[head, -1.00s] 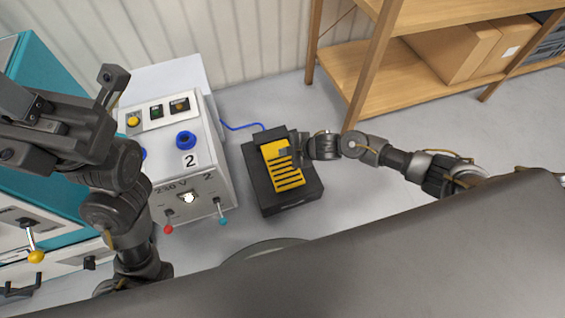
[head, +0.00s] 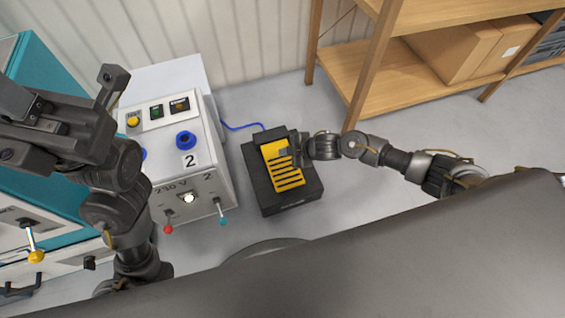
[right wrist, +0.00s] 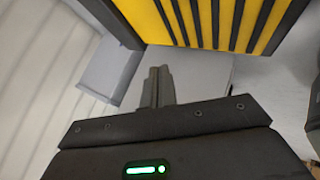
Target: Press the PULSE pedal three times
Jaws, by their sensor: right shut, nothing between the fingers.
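The pedal is a yellow plate with black stripes (head: 287,178) in a black housing on the floor, right of the grey machine marked 2. Its striped plate also shows at the top of the right wrist view (right wrist: 225,20). No PULSE lettering is legible. My right gripper (head: 287,154) reaches in from the right, over the upper part of the plate. Its fingers (right wrist: 157,85) are together and empty; I cannot tell whether they touch the plate. My left gripper (head: 65,95) is raised at the left, away from the pedal, fingers apart and empty.
The grey machine (head: 190,185) has a bright round lamp (head: 189,198), red and teal levers, and a blue knob. A blue cable (head: 240,127) runs to the pedal. A wooden shelf (head: 410,65) with a cardboard box stands behind at the right. A teal cabinet stands left.

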